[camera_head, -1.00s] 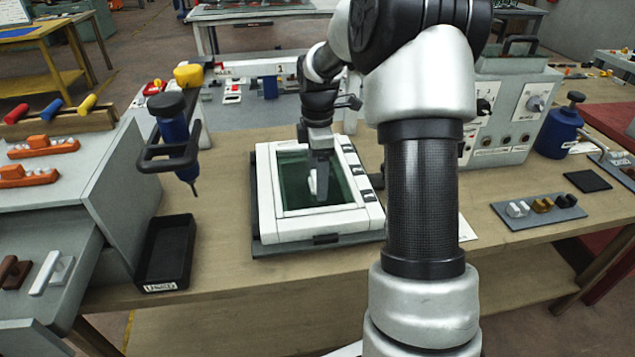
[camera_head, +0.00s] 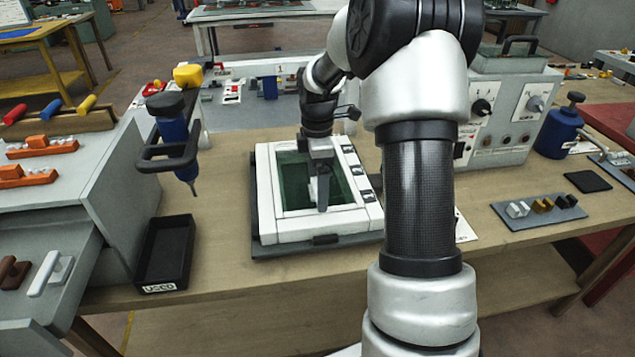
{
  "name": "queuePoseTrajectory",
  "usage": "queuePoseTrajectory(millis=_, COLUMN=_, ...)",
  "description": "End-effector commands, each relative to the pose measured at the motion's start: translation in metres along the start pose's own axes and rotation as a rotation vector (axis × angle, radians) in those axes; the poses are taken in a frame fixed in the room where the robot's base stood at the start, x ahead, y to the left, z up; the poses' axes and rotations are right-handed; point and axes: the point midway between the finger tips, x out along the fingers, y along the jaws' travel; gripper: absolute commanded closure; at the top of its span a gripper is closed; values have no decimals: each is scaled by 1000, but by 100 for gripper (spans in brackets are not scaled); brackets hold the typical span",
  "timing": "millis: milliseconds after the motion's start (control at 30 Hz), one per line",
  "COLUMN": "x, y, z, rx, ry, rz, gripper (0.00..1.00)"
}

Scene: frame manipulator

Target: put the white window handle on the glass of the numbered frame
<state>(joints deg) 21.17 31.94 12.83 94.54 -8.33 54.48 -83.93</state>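The white frame (camera_head: 268,212) lies flat on the wooden bench with dark green glass (camera_head: 292,178) in its middle. Small dark markings sit along its right side; I cannot read them. My gripper (camera_head: 322,207) points down over the glass. A small white piece (camera_head: 312,190), which looks like a white handle, shows just left of the fingers, partly hidden by them. Whether the fingers grip it, and whether it touches the glass, I cannot tell. Another white handle (camera_head: 50,274) lies in the open grey drawer at the left, beside a brown handle (camera_head: 13,273).
A black bin (camera_head: 165,254) marked USED stands left of the frame. A blue-bodied driver (camera_head: 176,140) hangs at upper left of it. A grey plate (camera_head: 540,212) with small metallic blocks lies at the right. The bench in front of the frame is clear.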

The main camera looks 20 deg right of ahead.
Motion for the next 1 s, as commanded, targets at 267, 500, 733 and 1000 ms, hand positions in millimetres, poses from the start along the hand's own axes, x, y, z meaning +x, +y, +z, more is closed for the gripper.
queuePoseTrajectory(millis=267, x=-42, y=1, z=0, rx=1, ry=0, rz=6, gripper=8)
queuePoseTrajectory(millis=500, x=-92, y=1, z=0, rx=0, ry=0, rz=4, gripper=8)
queuePoseTrajectory(millis=733, x=-119, y=1, z=0, rx=0, ry=1, rz=2, gripper=8)
queuePoseTrajectory(millis=1000, x=-123, y=0, z=0, rx=0, ry=1, rz=0, gripper=8)
